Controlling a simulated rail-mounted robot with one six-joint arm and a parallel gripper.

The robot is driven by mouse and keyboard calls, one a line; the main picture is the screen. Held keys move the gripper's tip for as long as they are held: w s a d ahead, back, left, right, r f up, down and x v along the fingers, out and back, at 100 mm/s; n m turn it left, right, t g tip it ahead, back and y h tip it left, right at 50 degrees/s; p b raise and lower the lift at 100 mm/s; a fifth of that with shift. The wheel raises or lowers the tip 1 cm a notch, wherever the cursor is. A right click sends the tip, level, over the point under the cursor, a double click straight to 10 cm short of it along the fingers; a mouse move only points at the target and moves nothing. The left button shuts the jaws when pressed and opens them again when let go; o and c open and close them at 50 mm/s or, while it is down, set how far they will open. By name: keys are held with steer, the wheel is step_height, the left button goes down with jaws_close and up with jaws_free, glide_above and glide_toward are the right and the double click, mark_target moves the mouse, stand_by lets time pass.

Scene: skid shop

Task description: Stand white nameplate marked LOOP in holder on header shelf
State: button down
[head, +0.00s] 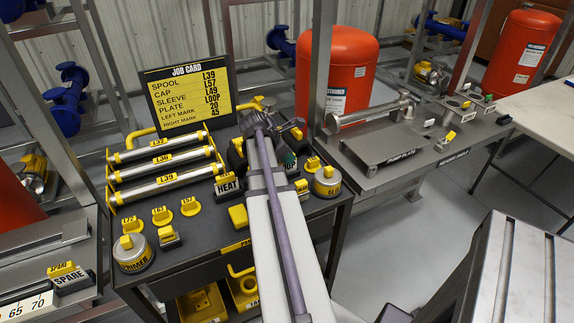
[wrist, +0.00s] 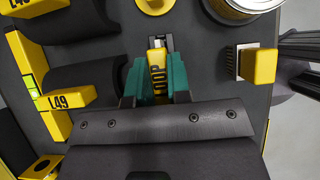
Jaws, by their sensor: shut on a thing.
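The LOOP nameplate (wrist: 158,78) sits between the teal fingers of my gripper (wrist: 158,88) in the wrist view. Its visible part is yellow with dark letters, partly covered by the fingers, and a pale and dark end shows beyond it. My gripper is shut on it, low over the dark cart top. In the head view my gripper (head: 289,160) is at the cart's right part, largely hidden behind my arm. A shelf to the right (head: 455,158) has a small label, too small to read surely; I cannot make out the holder.
The cart (head: 205,235) carries the job card (head: 187,95), several labelled tubes in a yellow rack (head: 163,165), a HEAT plate (head: 228,184) and round tins (head: 328,181). A red tank (head: 342,70) stands behind. Bare floor (head: 405,235) lies right of the cart.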

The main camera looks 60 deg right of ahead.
steer(key=shift+r+p, duration=3.4)
steer(key=shift+r, duration=0.15)
steer(key=shift+f, duration=0.1)
